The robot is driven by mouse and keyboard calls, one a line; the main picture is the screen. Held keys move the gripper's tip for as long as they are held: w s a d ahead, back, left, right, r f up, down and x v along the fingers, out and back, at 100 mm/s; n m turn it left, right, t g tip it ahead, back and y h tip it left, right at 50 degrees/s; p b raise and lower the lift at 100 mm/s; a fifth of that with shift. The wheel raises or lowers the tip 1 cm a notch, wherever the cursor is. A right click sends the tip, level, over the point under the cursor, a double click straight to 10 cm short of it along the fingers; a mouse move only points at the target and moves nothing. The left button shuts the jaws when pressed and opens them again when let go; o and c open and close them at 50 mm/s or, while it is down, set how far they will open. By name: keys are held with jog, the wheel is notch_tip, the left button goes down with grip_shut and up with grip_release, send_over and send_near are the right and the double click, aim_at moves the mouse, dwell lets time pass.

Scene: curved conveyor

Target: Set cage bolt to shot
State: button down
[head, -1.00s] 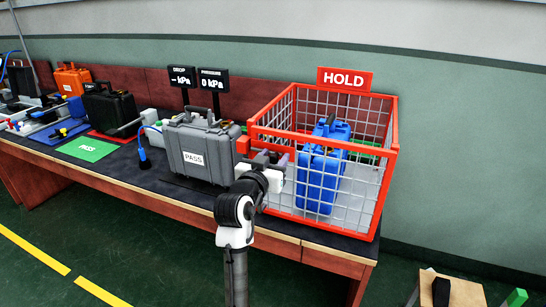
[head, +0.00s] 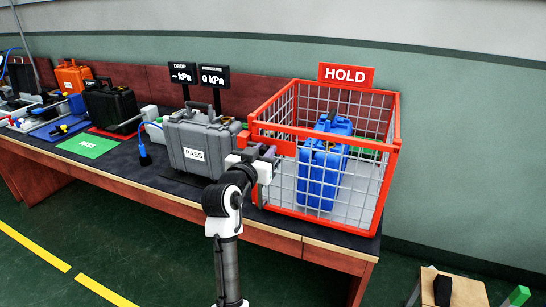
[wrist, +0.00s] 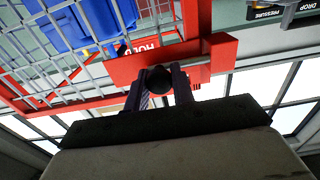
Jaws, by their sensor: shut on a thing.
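The hold cage (head: 325,222) is a red-framed wire cage at the right end of the bench. The red cage bolt plate (head: 287,148) is at its front left, and a red block (head: 242,140) shows by the left corner. In the wrist view the red bolt housing (wrist: 128,68) carries a black round knob (wrist: 157,79). My gripper (head: 269,153) is at the bolt; in the wrist view its fingers (wrist: 161,92) are shut on the knob, one on each side. The fingers and wrist hide part of the bolt, so I cannot tell how far it is thrown.
A blue case (head: 318,178) stands inside the cage. A grey case with a PASS label (head: 202,138) stands just left of my gripper. Two displays (head: 200,75) stand behind it. A HOLD sign (head: 346,75) is above the cage. Floor in front of the bench is clear.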

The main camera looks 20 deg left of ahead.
jog(key=shift+a+f, duration=0.1)
jog(key=shift+a, duration=0.45)
jog(key=c, duration=1.2)
grip_release()
jog(key=shift+a, duration=0.1)
jog(key=shift+c, duration=0.2)
jog(key=s+b, duration=0.3)
jog(key=s, duration=1.1)
jog(key=shift+a, duration=0.15)
jog(key=shift+w, duration=0.1)
